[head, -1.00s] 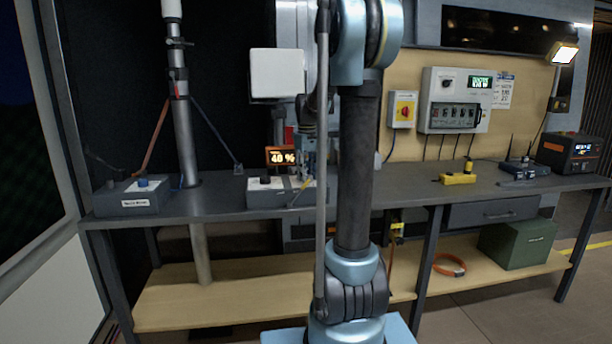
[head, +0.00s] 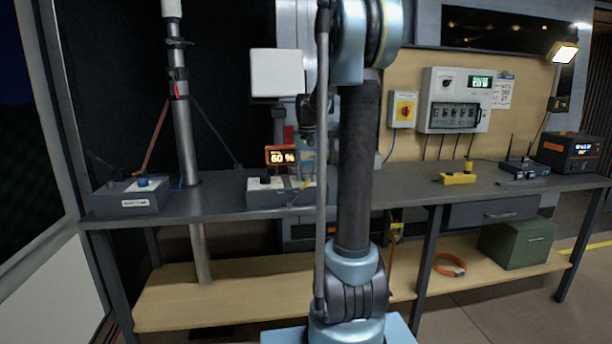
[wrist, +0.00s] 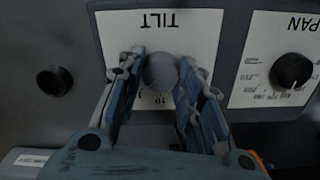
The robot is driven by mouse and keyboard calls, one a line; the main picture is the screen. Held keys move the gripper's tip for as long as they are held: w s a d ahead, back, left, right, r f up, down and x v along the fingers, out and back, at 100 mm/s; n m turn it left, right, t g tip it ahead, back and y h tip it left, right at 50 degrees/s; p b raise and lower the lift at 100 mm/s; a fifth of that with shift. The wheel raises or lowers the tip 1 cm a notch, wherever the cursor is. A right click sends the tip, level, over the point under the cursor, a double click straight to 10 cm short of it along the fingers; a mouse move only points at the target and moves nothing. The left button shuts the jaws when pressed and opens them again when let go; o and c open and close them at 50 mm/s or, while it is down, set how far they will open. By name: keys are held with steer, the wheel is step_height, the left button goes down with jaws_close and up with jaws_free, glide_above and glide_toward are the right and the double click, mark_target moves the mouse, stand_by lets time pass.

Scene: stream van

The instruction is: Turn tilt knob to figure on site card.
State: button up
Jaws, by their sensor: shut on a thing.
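The grey round tilt knob (wrist: 161,72) shows in the wrist view on a white plate marked TILT (wrist: 178,30), which appears upside down. My gripper (wrist: 160,70) has a blue finger on each side of the knob and is shut on it. The fingers and knob cover much of the scale. In the head view, the control box (head: 262,196) stands on the bench, partly hidden by my arm. Behind it, an orange-lit display (head: 281,156) seems to read 60 %. The white site card (head: 503,93) is on the back wall; its figures are too small to read surely.
The pan knob (wrist: 291,72) sits to the right in the wrist view, and a dark round knob (wrist: 54,80) to the left. A mast (head: 184,140) and another box (head: 135,197) stand at the bench's left. A yellow tool (head: 458,178) lies to the right.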

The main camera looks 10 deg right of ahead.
mark_target(307, 175)
steer(key=m, duration=0.6)
steer(key=shift+m, duration=0.3)
stand_by(0.4)
steer(key=o, duration=1.1)
step_height(307, 175, up, 12)
steer(key=shift+w+f, duration=0.1)
